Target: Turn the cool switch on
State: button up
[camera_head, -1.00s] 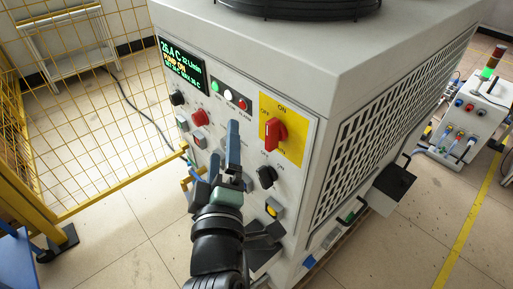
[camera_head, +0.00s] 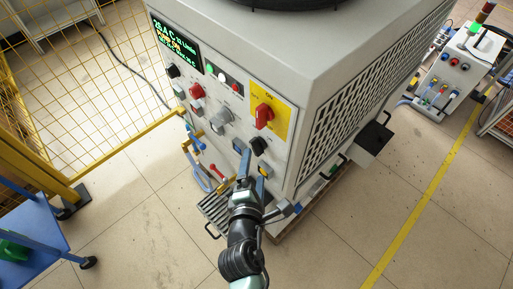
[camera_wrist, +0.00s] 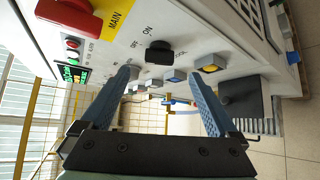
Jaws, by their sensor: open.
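The black rotary knob (camera_head: 258,146) sits on the front panel of the white cabinet, below the red main switch. It also shows in the wrist view (camera_wrist: 158,52), top centre, with small ON and OFF marks and a label that seems to read COOL. My gripper (camera_head: 242,160) is just left of and below this knob in the head view. Its two blue fingers are spread apart and nothing is between them. In the wrist view the knob lies beyond the gap of my gripper (camera_wrist: 160,76), apart from both fingers. I cannot tell the knob's exact setting.
The red main switch (camera_head: 264,113) on its yellow plate, a grey knob (camera_head: 221,120) and a lit display (camera_head: 175,44) are on the panel. Floor in front is clear.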

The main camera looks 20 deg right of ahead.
aim_at(257, 149)
jog(key=x, duration=0.8)
jog(key=c, duration=1.4)
jog(key=shift+b, duration=0.3)
